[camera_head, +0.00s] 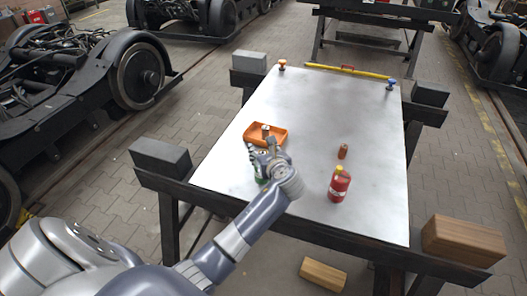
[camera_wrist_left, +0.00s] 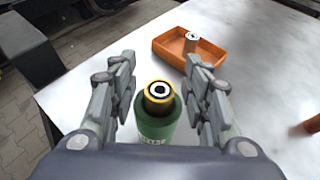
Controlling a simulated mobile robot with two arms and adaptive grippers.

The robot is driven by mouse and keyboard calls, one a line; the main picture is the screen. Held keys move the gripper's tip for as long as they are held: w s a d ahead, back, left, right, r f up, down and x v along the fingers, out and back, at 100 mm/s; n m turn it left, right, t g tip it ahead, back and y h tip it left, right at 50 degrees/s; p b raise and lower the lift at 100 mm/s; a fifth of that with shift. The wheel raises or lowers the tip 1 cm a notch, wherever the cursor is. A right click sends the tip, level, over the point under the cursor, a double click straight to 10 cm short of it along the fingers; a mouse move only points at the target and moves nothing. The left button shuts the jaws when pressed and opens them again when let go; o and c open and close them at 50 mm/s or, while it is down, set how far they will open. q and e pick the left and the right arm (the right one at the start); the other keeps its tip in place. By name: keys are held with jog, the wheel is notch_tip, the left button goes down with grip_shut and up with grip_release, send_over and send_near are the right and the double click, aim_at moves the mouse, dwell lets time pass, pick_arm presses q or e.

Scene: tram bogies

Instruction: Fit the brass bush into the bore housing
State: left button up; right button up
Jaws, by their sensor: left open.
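My left gripper (camera_head: 268,152) is over the near left part of the white tabletop, and it also shows in the left wrist view (camera_wrist_left: 159,78). Its fingers are open, one on each side of a green cylinder (camera_wrist_left: 154,125) with a gold top, a pale ring and a dark centre; contact cannot be told. In the head view the green cylinder (camera_head: 261,176) is mostly hidden by the gripper. A small cylinder with a pale top (camera_wrist_left: 192,42) stands in the orange tray (camera_wrist_left: 168,47). I cannot tell surely which is the brass bush or bore housing. My right gripper is not in view.
A red bottle with a yellow cap (camera_head: 339,186) and a small brown cylinder (camera_head: 343,152) stand on the tabletop (camera_head: 310,115) to the right. A yellow bar (camera_head: 345,71) lies at the far edge. The tabletop's middle is clear. Wooden blocks (camera_head: 462,239) lie near its edges.

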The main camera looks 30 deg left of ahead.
pick_arm(q)
jog(key=shift+r, duration=0.2)
jog(key=v, duration=1.2)
jog(key=shift+r+b, duration=0.4)
